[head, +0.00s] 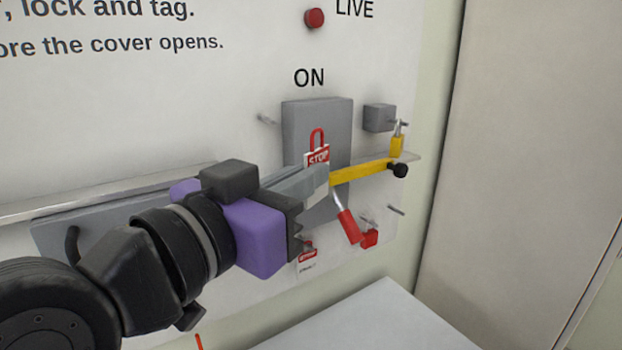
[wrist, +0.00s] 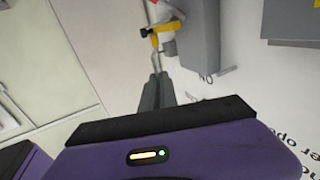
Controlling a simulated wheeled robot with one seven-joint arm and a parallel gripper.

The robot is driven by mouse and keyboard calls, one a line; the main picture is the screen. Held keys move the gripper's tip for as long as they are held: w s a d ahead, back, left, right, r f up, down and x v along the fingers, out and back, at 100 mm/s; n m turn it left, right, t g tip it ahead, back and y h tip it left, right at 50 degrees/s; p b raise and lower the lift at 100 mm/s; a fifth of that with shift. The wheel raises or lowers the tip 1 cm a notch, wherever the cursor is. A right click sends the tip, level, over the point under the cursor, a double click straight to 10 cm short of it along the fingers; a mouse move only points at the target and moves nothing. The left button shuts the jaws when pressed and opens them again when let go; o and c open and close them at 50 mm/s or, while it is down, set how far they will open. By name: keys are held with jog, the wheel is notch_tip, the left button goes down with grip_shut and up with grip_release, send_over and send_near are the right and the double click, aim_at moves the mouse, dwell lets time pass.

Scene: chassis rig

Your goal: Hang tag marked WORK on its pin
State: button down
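A white tag with a red STOP header (head: 318,157) and a red loop on top is at the tips of my gripper (head: 322,176) in the head view. The gripper's grey fingers look closed across the tag's middle, with its loop upward, in front of the grey switch box (head: 302,118). The tag's lower part is mostly hidden, so I cannot read WORK on it. In the wrist view the fingertips (wrist: 156,78) are close together. A second tag (head: 307,260) hangs lower, partly behind my gripper. Bare pins stick out at upper left (head: 266,119) and lower right (head: 397,209).
A yellow bar with a black knob (head: 399,170) runs right from the fingertips. A yellow padlock (head: 397,146) hangs above it. A red-handled lever (head: 349,226) and a red padlock (head: 369,239) are below. A white surface (head: 370,318) lies under the panel.

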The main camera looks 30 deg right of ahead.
jog(key=shift+w+r+p, duration=0.2)
jog(key=shift+w+p, duration=0.5)
jog(key=shift+w, duration=5.9)
jog(key=s, duration=0.8)
jog(key=shift+s+r, duration=0.15)
jog(key=shift+s, duration=0.2)
jog(key=shift+s, duration=0.1)
jog(key=shift+d, duration=0.1)
